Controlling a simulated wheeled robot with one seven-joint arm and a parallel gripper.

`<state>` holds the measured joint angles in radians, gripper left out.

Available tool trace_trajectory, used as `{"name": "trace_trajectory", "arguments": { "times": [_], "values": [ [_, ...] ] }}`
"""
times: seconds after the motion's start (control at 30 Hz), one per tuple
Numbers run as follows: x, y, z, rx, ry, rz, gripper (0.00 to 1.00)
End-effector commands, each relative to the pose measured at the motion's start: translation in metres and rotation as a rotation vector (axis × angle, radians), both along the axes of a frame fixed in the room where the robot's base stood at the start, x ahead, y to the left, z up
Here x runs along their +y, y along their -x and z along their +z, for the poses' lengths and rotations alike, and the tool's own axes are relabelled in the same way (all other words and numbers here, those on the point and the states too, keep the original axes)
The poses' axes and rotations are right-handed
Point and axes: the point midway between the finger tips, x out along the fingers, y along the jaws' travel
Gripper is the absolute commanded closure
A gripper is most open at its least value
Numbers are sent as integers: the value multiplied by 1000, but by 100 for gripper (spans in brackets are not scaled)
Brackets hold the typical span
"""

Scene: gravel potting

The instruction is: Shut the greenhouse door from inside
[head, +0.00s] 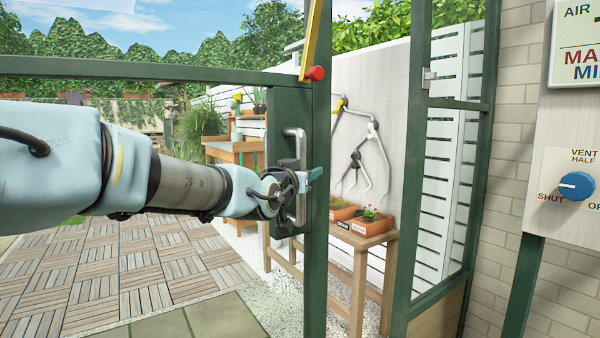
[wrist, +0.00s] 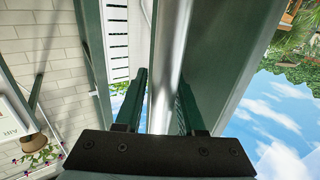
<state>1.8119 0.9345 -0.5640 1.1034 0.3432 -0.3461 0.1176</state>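The greenhouse door (head: 315,240) is a dark green frame standing ajar, with a gap between its edge and the green door post (head: 411,160). A silver D-shaped door handle (head: 300,141) stands upright on it. My gripper (head: 310,175) is at the lower half of the handle, reaching in from the left. In the wrist view its two green fingers (wrist: 160,105) lie on either side of the silver bar (wrist: 167,60), close against it, so it looks shut on the handle. The exact finger contact is partly hidden.
A red knob (head: 316,73) on a yellow bar sits high on the door. Beyond the gap stands a wooden bench (head: 362,240) with planted trays. At right are a brick wall (head: 507,180) and a control panel with a blue dial (head: 576,186). Paving lies open at left.

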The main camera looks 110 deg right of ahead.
Motion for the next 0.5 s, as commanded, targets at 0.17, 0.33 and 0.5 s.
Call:
{"name": "trace_trajectory", "arguments": {
  "times": [0.17, 0.33, 0.5],
  "values": [
    [-1, -1, 1, 1, 1, 2, 60],
    [1, -4, 1, 1, 2, 2, 60],
    [14, -16, 1, 0, 3, 2, 60]
  ]
}}
